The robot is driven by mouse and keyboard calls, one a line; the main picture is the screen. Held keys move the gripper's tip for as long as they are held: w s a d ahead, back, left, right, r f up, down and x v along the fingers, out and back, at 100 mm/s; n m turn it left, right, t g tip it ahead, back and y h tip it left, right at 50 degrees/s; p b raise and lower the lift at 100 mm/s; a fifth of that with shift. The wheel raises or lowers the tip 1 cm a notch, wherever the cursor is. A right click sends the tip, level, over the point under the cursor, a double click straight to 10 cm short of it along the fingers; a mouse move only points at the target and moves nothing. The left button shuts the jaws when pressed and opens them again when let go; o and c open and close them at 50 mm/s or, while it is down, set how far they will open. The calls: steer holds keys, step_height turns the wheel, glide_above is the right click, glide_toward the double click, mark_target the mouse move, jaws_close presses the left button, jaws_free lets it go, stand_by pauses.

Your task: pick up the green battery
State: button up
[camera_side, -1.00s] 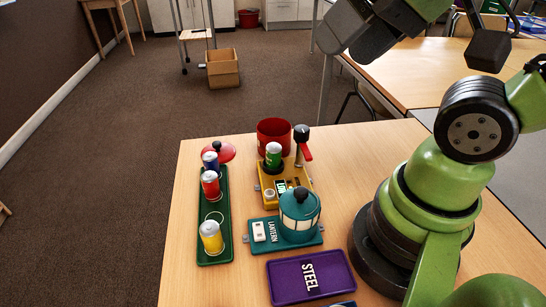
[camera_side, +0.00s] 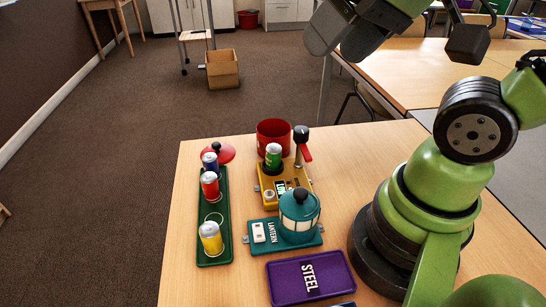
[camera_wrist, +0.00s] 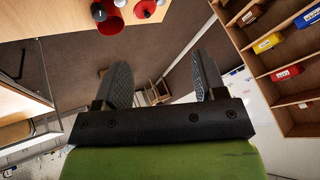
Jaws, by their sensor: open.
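The green battery (camera_side: 273,157) stands upright on the yellow tester-like device (camera_side: 297,187) near the back of the table, in front of the red pot (camera_side: 274,135). My gripper (camera_side: 326,28) is high above and beyond the table's back edge in the side view, well apart from the battery. In the wrist view my gripper (camera_wrist: 163,78) has its two dark fingers spread with nothing between them.
The green tray (camera_side: 206,232) at left holds blue, red and yellow batteries. A teal lantern (camera_side: 299,215), purple STEEL tray (camera_side: 336,273) and red lid (camera_side: 223,152) also stand on the table (camera_side: 190,287).

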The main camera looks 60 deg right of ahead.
steer(key=w+d+f+n+g+h, duration=0.1)
steer(key=w+d+f+n+g, duration=0.15)
steer(key=w, duration=0.35)
steer(key=n+g+h, duration=0.2)
steer(key=g, duration=0.2)
glide_toward(273, 147)
steer(key=f, duration=0.4)
steer(key=shift+d+f, duration=0.4)
steer(key=shift+f, duration=1.4)
steer(key=shift+d+f, duration=0.1)
steer(key=shift+f, duration=1.4)
steer(key=c, duration=1.1)
steer(key=shift+c, duration=0.2)
steer(key=shift+r, duration=0.1)
step_height(273, 147, up, 10)
steer(key=shift+f, duration=0.1)
